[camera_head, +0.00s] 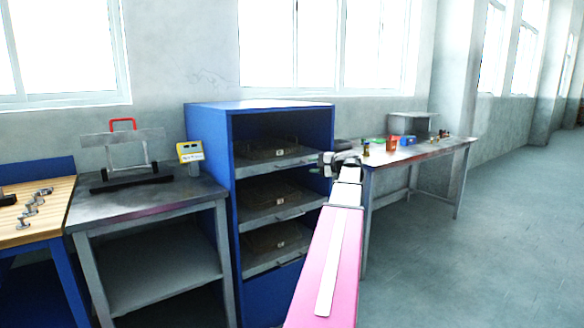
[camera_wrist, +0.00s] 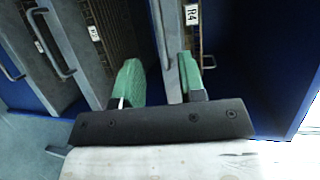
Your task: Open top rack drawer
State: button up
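The blue rack (camera_head: 210,125) holds three stacked grey drawers. The top drawer (camera_head: 262,168) shows a front bar handle (camera_head: 297,163) and a white label, and looks closed. My gripper (camera_head: 322,170) is at the right end of the top drawer's front, small and partly dark. In the wrist view, my gripper (camera_wrist: 158,83) has two green fingers spread apart. The top drawer's front with the R4 label (camera_wrist: 192,14) is beside the right finger. A thin dark handle (camera_wrist: 164,42) lies in the gap between the fingers; contact cannot be told.
The middle drawer (camera_head: 262,213) and bottom drawer (camera_head: 265,258) are below. A grey table (camera_head: 150,208) with a yellow device (camera_head: 190,152) stands left of the rack. Another table (camera_head: 425,152) with small items stands right. Floor is clear at the right.

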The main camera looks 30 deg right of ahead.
aim_at(295, 166)
jog(key=x, duration=1)
jog(key=shift+w+a, duration=0.1)
jog(key=shift+a, duration=0.05)
grip_shut()
